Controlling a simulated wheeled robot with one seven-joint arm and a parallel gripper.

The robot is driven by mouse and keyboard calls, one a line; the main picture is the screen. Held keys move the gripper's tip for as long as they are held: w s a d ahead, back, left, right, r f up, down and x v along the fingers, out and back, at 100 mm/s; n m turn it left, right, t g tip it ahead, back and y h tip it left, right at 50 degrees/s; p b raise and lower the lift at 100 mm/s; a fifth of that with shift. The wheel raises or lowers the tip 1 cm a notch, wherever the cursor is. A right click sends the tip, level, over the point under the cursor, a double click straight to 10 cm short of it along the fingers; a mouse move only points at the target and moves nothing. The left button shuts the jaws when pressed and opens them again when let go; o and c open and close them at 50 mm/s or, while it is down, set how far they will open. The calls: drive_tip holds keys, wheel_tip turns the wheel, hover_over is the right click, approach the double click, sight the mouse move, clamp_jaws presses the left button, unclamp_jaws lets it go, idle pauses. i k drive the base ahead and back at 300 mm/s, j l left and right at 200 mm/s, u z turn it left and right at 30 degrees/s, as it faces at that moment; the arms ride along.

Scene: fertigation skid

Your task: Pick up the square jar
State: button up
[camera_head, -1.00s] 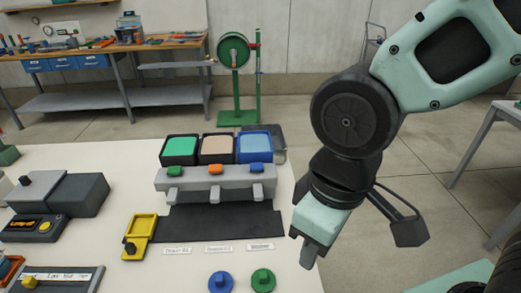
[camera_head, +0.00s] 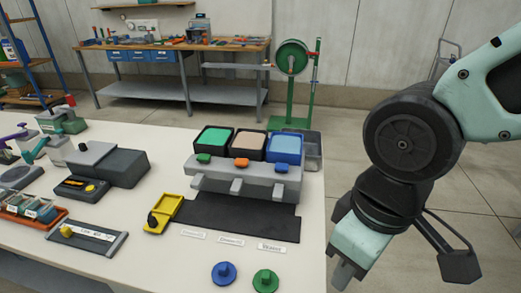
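I cannot tell for sure which thing is the square jar. Several small teal jars with white labels (camera_head: 45,213) sit in an orange tray (camera_head: 12,228) at the left edge of the table. They are partly cut off by the frame and too small to make out well. My gripper (camera_head: 345,274) hangs at the lower right, beside the table's right edge and far from the tray. It points down, and its fingers are not clear enough to show whether it is open. I see nothing held in it.
A grey dispenser (camera_head: 245,182) with green, tan and blue square bins stands mid-table, with a black mat (camera_head: 235,215) before it. A yellow device (camera_head: 165,212), blue knob (camera_head: 224,273), green knob (camera_head: 266,281) and grey scale-like box (camera_head: 118,167) stand around.

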sight(43, 210)
drive_tip(key=u, duration=1.65)
drive_tip(key=i+j+z, duration=0.15)
drive_tip(key=j, duration=0.55)
drive_tip(key=i+j+z, duration=0.15)
drive_tip(key=j, duration=0.2)
drive_tip(key=i+j+z, duration=0.25)
drive_tip(key=i+j, duration=0.15)
drive_tip(key=j, duration=0.3)
drive_tip(key=i+j+z, duration=0.15)
drive_tip(key=j, duration=0.25)
drive_tip(key=i+j+z, duration=0.15)
drive_tip(key=j, duration=0.25)
drive_tip(key=i+j, duration=0.1)
drive_tip(key=j, duration=0.2)
drive_tip(key=i+j+z, duration=0.1)
drive_tip(key=i+j, duration=0.15)
drive_tip(key=j, duration=0.3)
drive_tip(key=z, duration=0.05)
